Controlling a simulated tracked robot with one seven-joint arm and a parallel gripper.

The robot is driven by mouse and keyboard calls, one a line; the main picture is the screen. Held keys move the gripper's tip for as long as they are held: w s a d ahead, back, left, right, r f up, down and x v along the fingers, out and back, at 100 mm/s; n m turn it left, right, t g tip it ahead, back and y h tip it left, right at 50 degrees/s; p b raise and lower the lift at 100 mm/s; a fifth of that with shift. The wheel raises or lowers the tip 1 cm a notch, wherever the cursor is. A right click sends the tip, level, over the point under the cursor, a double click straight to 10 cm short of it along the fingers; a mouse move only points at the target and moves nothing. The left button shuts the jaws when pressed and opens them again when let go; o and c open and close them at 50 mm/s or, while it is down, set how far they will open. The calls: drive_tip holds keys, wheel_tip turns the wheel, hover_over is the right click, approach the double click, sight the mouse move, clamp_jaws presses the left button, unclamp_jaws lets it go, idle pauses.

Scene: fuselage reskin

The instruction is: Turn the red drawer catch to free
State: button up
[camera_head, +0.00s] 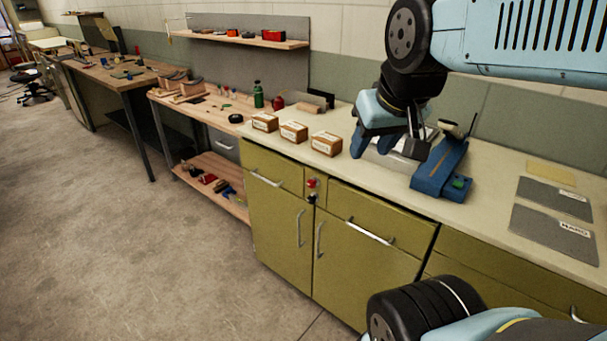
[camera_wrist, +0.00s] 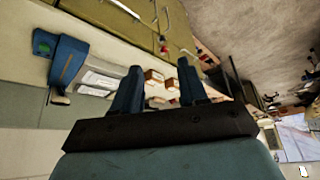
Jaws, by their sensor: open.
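The red drawer catch (camera_head: 312,183) is a small red knob on the front of the olive cabinet, on the narrow strip between two drawers. A small dark fitting (camera_head: 311,199) sits just below it. In the wrist view a small red spot (camera_wrist: 163,50) on the olive front looks like the catch. My gripper (camera_head: 386,148) is above the pale countertop, up and to the right of the catch and well apart from it. In the wrist view its two blue fingers (camera_wrist: 160,70) are spread with nothing between them. The catch's exact turn angle is too small to read.
Three brown cartons (camera_head: 294,131) stand on the countertop (camera_head: 480,200) left of my gripper. A blue device with a green button (camera_head: 440,172) stands close on its right. Grey sheets (camera_head: 553,232) lie farther right. Bar handles (camera_head: 369,232) stick out from the cabinet. The floor (camera_head: 160,250) in front is clear.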

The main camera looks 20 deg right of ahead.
drive_tip(key=shift+o, duration=1.4)
drive_tip(key=shift+w, duration=0.15)
drive_tip(key=shift+o, duration=0.2)
drive_tip(key=w+f+m+g, duration=0.1)
drive_tip(key=w+m, duration=0.1)
drive_tip(key=w, duration=0.6)
drive_tip(key=shift+w+f+m, duration=0.35)
drive_tip(key=shift+w+m, duration=0.05)
drive_tip(key=m+g+h, duration=0.2)
drive_tip(key=m+h, duration=0.2)
drive_tip(key=m, duration=0.4)
hover_over(310, 181)
drive_tip(key=s+a, duration=0.3)
drive_tip(key=a, duration=0.1)
wheel_tip(310, 181, down, 20)
drive_tip(key=x, duration=1.3)
drive_tip(key=shift+a, duration=0.2)
drive_tip(key=c, duration=1)
